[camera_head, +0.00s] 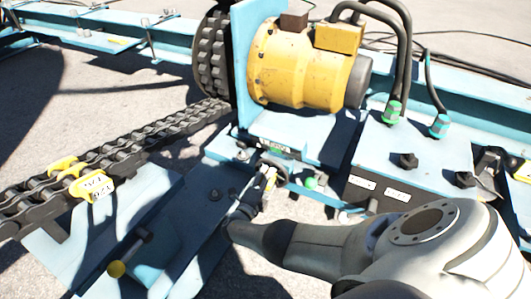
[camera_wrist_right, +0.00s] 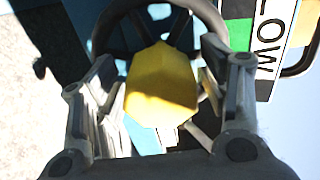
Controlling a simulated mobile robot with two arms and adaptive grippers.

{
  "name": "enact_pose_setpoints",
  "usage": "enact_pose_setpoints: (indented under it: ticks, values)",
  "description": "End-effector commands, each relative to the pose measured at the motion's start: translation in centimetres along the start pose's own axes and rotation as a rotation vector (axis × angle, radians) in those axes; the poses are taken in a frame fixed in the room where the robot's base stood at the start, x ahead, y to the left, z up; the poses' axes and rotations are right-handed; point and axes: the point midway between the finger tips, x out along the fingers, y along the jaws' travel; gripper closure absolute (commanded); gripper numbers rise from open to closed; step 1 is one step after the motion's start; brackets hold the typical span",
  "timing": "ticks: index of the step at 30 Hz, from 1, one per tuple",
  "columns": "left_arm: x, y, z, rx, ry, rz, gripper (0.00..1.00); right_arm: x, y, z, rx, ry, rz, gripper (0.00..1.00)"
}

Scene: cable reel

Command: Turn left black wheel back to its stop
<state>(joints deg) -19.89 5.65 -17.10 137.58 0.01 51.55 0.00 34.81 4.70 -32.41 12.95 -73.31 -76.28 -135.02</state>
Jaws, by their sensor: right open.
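A black spoked wheel (camera_wrist_right: 208,14) fills the top of the right wrist view. A blunt yellow piece, apparently its handle (camera_wrist_right: 160,85), stands out in front of it towards the camera. My right gripper (camera_wrist_right: 163,75) is open, with one finger on each side of the yellow piece. I cannot tell whether either finger touches it. In the head view the right gripper (camera_head: 262,190) is at the front of the blue machine, below the yellow motor. There the wheel is small and mostly hidden by the gripper. My left gripper is not in view.
A yellow motor (camera_head: 300,68) stands behind the gripper. A heavy chain (camera_head: 140,146) with yellow tags runs left. A blue box (camera_head: 445,150) with black knobs is right. A LOW label (camera_wrist_right: 268,40) is beside the wheel.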

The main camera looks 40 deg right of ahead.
Motion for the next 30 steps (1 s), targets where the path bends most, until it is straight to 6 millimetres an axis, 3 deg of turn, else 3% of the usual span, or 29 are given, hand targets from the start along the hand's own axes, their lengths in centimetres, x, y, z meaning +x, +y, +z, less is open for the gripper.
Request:
enact_pose_setpoints:
  ticks: [11,24,30]
  values:
    - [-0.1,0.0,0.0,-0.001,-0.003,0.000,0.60,-2.1,0.1,0.0,0.002,-0.001,0.000,0.32]
    - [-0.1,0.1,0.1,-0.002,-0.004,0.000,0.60,-10.4,0.1,0.0,-0.001,-0.002,0.002,0.32]
    - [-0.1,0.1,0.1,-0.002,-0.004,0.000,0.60,-11.9,0.0,0.0,-0.001,0.000,0.001,0.32]
